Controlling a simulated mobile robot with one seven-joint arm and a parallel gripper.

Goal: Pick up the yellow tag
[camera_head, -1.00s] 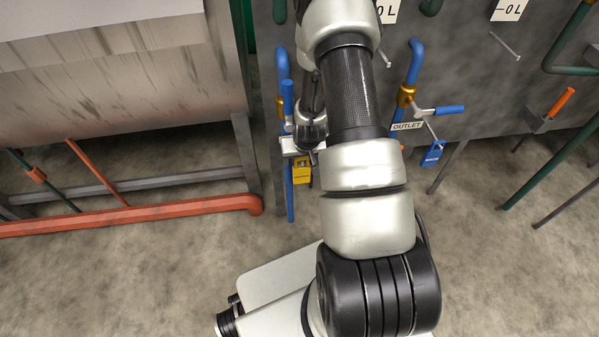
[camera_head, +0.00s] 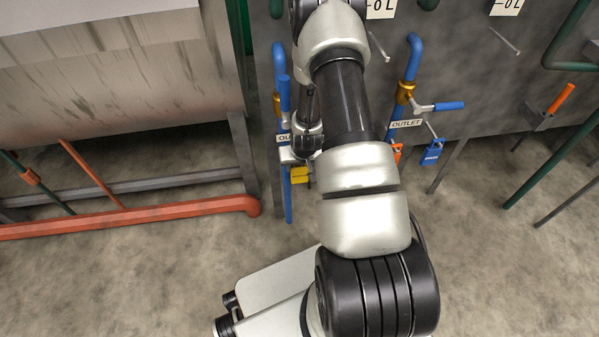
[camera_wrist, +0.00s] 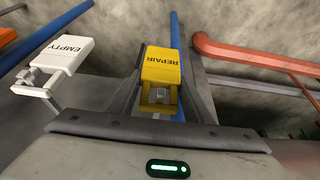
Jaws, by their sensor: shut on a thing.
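The yellow tag (camera_wrist: 161,66) reads REPAIR and has a square loop at its lower end in the wrist view. It sits between the fingers of my gripper (camera_wrist: 162,97), which is shut on it by the loop end. My arm hides part of the gripper there. I cannot tell whether the tag still touches anything on the pipe.
A white tag (camera_wrist: 66,52) reading EMPTY is left of the gripper in the wrist view. An orange frame rail (camera_head: 130,216) runs at the left. The floor in front is open.

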